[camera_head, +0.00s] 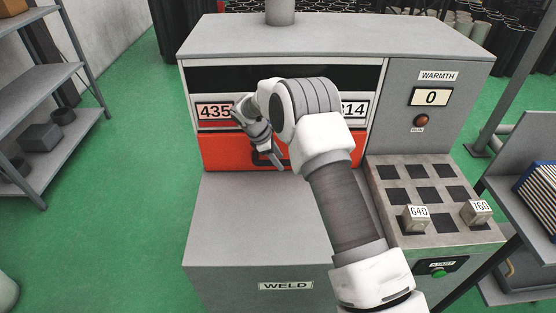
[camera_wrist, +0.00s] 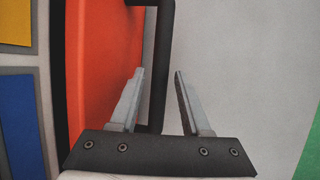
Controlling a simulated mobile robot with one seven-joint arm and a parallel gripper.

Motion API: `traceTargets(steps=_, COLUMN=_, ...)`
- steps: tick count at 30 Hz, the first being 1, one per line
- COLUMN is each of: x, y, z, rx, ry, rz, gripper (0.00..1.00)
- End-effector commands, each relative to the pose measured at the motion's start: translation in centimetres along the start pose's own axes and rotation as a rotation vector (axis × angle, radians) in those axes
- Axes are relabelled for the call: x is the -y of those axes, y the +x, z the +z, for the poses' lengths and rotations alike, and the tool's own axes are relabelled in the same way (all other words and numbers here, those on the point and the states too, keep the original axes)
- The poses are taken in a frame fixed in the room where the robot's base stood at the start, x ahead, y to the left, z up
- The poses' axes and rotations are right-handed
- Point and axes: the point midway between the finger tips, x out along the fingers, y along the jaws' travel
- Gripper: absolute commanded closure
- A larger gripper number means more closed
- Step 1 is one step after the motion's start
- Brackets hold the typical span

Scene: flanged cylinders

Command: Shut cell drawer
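The machine has an orange-red drawer front (camera_head: 221,152) below a dark window and number displays. A black handle (camera_wrist: 161,60) stands out from this front in the wrist view, and my arm hides much of it in the head view. My gripper (camera_wrist: 159,72) is open, with its two fingers apart and the handle's bar showing between them. The left finger lies between the bar and the orange front (camera_wrist: 105,60). I cannot tell whether either finger touches the bar. In the head view my gripper (camera_head: 272,158) is at the front's middle. How far the drawer stands out is unclear.
A grey block marked WELD (camera_head: 230,225) lies below the drawer front. At right is a panel with dark squares (camera_head: 420,182) and blocks marked 640 (camera_head: 415,218) and 760 (camera_head: 476,212). Grey shelves (camera_head: 45,75) stand at left. Green floor (camera_head: 130,190) is clear between.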

Motion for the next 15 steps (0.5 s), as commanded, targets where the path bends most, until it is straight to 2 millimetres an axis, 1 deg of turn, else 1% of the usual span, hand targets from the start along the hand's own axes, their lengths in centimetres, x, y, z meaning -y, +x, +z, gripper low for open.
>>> traceTargets(steps=10, x=0.0, y=-0.1, z=-0.1, rx=-0.001, ry=0.000, rz=0.000, gripper=0.43)
traceTargets(steps=13, x=0.0, y=-0.8, z=-0.1, rx=-0.002, ry=0.000, rz=0.002, gripper=0.43)
traceTargets(steps=15, x=0.0, y=-1.8, z=-0.1, rx=-0.002, ry=0.000, rz=0.002, gripper=0.43)
